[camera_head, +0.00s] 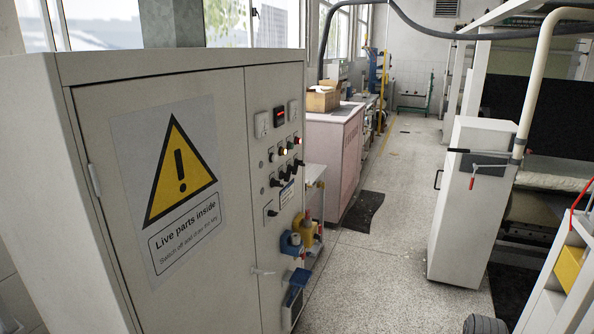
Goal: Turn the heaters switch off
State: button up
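A light grey electrical cabinet (221,110) fills the left half of the head view. A big yellow warning sign reading "Live parts inside" is on its near door. The narrower panel to the right carries the controls. Two white gauges and a small red-lit display sit at the top. Below are rows of small lamps and buttons, then black rotary switches (282,175) and a single lower black switch (271,212). The labels are too small to read, so I cannot tell which is the heaters switch or its position. My gripper is not in view.
Blue and yellow sockets (291,243) jut from the cabinet's right side. Beyond stands a pink cabinet (327,160) with a cardboard box (322,99) on top. A white machine cabinet (465,205) stands at right. The speckled floor (385,250) between is mostly clear, with a dark mat (363,212).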

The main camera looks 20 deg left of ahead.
aim_at(295, 169)
jog(key=u, duration=1.1)
jog(key=k, duration=0.65)
jog(key=z, duration=0.55)
jog(key=i, duration=1.35)
jog(key=u, duration=0.1)
